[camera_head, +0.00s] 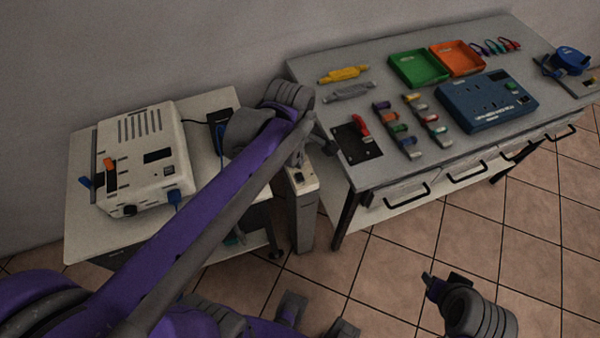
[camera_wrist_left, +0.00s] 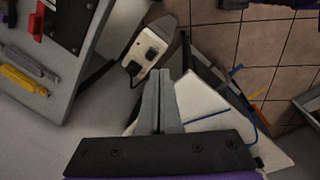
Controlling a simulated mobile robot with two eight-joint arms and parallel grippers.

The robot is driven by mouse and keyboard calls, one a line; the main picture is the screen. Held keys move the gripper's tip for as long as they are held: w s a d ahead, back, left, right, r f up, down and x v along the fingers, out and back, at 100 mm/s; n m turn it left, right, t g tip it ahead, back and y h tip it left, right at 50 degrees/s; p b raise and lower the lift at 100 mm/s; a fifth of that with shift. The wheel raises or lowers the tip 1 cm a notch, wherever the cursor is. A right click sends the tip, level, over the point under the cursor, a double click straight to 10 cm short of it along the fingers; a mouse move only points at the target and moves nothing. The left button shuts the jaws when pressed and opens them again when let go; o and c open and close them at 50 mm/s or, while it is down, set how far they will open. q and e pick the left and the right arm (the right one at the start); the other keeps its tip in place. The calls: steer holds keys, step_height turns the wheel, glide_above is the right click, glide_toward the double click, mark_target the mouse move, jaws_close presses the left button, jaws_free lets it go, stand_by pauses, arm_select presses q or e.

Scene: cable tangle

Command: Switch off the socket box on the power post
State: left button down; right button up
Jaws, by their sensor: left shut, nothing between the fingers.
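The power post (camera_head: 300,226) is a grey column standing between the two tables. Its pale socket box (camera_head: 304,177) is on top and has a dark switch or socket on its face. In the left wrist view the socket box (camera_wrist_left: 143,48) shows two dark fittings and a dark cable at one of them. My left gripper (camera_head: 298,156) is above and close to the socket box, partly hidden by my arm. In the left wrist view its fingers (camera_wrist_left: 160,100) are together and empty, apart from the box. My right gripper (camera_head: 441,281) is low over the floor; its jaws are unclear.
A white device (camera_head: 143,157) with knobs and an orange switch stands on the left table (camera_head: 80,215). The right workbench (camera_head: 320,70) holds a blue socket unit (camera_head: 487,100), green and orange trays, and small parts. Tiled floor in front is open.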

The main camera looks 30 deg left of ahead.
mark_target(300, 178)
arm_select(q)
steer(key=w+n, duration=0.1)
steer(key=n, duration=0.2)
steer(key=w+a+f+n+g, duration=0.1)
steer(key=w+n, duration=0.1)
steer(key=n, duration=0.1)
steer(key=w+a+n+b, duration=0.1)
steer(key=w+n, duration=0.1)
steer(key=n, duration=0.1)
steer(key=shift+a+f+n+g, duration=0.25)
steer(key=shift+n+g, duration=0.05)
steer(key=shift+g, duration=0.1)
step_height(300, 178, down, 14)
steer(key=shift+f+b, duration=0.1)
steer(key=shift+b, duration=0.5)
